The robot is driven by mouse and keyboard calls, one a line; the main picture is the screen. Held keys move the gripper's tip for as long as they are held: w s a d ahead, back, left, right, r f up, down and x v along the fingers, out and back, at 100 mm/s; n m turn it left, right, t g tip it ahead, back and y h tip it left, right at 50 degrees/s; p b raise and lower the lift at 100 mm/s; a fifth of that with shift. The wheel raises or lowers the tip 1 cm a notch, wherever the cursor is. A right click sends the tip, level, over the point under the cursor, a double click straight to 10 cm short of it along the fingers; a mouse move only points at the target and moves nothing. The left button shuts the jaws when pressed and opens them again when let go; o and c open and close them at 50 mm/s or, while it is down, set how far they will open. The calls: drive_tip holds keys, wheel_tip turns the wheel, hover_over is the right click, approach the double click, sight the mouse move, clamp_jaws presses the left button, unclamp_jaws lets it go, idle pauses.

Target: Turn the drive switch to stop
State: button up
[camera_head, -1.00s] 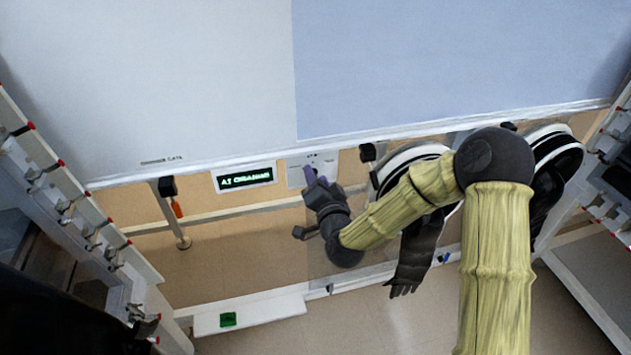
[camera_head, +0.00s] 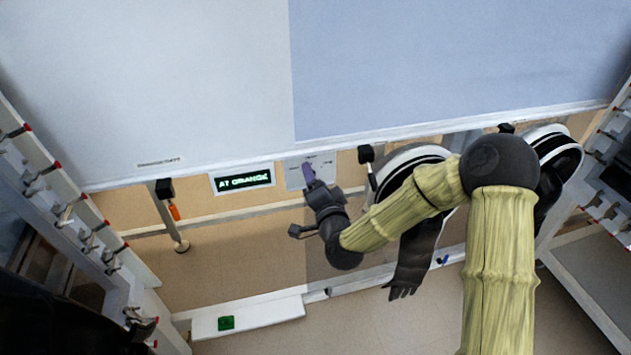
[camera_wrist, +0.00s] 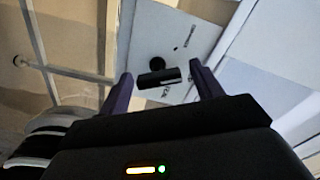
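The drive switch (camera_wrist: 158,78) is a black bar handle with a round black part, on a pale panel (camera_wrist: 180,35) with small dark lettering. My gripper (camera_wrist: 160,69) is open, with its two purple fingers apart on either side of the handle in the wrist view. I cannot tell whether either finger touches it. In the head view my gripper (camera_head: 308,174) is at the small grey panel (camera_head: 293,178) under the hood's lower edge, and its fingers hide the switch there. The lettering is too small to read.
Black glove ports (camera_head: 400,170) with a hanging glove (camera_head: 408,270) are to the right, close to my arm. A white ledge with a green button (camera_head: 226,322) is below. Racks stand at both sides.

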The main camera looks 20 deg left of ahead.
drive_tip(key=p+v, duration=0.3)
drive_tip(key=v, duration=0.6)
drive_tip(key=shift+r, duration=0.25)
drive_tip(key=shift+s+p, duration=0.1)
drive_tip(key=shift+p, duration=0.4)
drive_tip(key=p+v, duration=0.8)
drive_tip(key=p, duration=0.4)
drive_tip(key=shift+f+p, duration=0.25)
drive_tip(key=shift+p, duration=0.15)
drive_tip(key=shift+s, duration=0.15)
